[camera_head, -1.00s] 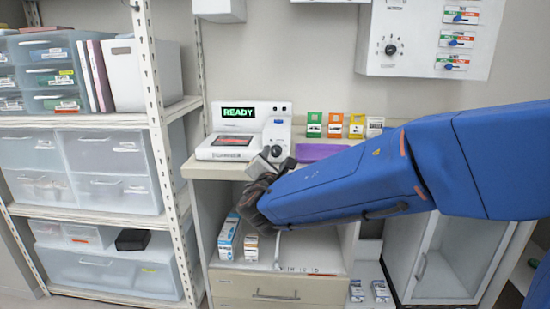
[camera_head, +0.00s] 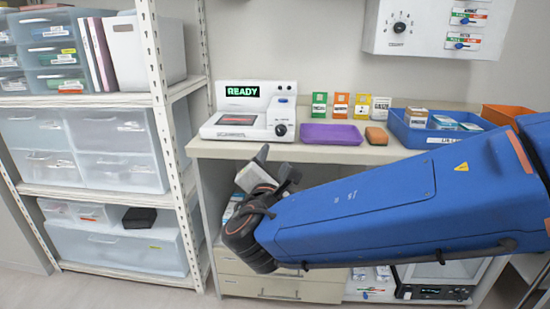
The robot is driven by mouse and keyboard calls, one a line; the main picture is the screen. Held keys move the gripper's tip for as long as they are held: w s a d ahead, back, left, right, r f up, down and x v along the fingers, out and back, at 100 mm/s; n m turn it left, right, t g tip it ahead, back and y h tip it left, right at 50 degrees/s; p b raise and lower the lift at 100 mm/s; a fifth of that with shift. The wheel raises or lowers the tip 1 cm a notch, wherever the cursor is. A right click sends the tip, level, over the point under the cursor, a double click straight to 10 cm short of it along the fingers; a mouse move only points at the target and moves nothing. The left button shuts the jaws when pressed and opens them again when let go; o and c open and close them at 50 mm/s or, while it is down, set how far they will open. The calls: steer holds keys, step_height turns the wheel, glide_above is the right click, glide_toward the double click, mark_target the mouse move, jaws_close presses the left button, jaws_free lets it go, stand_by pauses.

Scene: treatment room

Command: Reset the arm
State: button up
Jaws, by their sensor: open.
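My blue arm reaches in from the right edge across the front of the counter. My gripper (camera_head: 272,173) is at its left end, just in front of the counter's front edge and below the white device. Its jaws are open and point up and away; no held object shows between them. Part of the gripper is hidden behind its own dark wrist.
A white device reading READY (camera_head: 243,112) stands on the counter (camera_head: 224,149). Beside it are a purple tray (camera_head: 331,134), an orange sponge (camera_head: 376,136), several coloured packets (camera_head: 341,105) and a blue bin (camera_head: 407,131). A shelf rack (camera_head: 165,123) stands left.

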steer(key=shift+s, duration=0.1)
steer(key=s+d+f+m+g+h, duration=0.1)
steer(key=d+f+m+g+h, duration=0.2)
steer(key=d, duration=0.6)
steer(key=s+d+f+m+g+h, duration=0.1)
steer(key=d+f+m+g, duration=0.3)
steer(key=d, duration=0.6)
steer(key=s+d+f+m+g+h, duration=0.1)
steer(key=s+d+m+h, duration=0.1)
steer(key=d+m, duration=0.5)
steer(key=s+d+f+m+g+y, duration=0.2)
steer(key=s+d+f+m+g, duration=0.35)
steer(key=s+d, duration=0.45)
steer(key=s+a+f+m+y, duration=0.2)
steer(key=s+f+m+y, duration=0.1)
steer(key=s+m, duration=0.4)
steer(key=shift+s+a+y, duration=0.4)
steer(key=shift+y, duration=0.4)
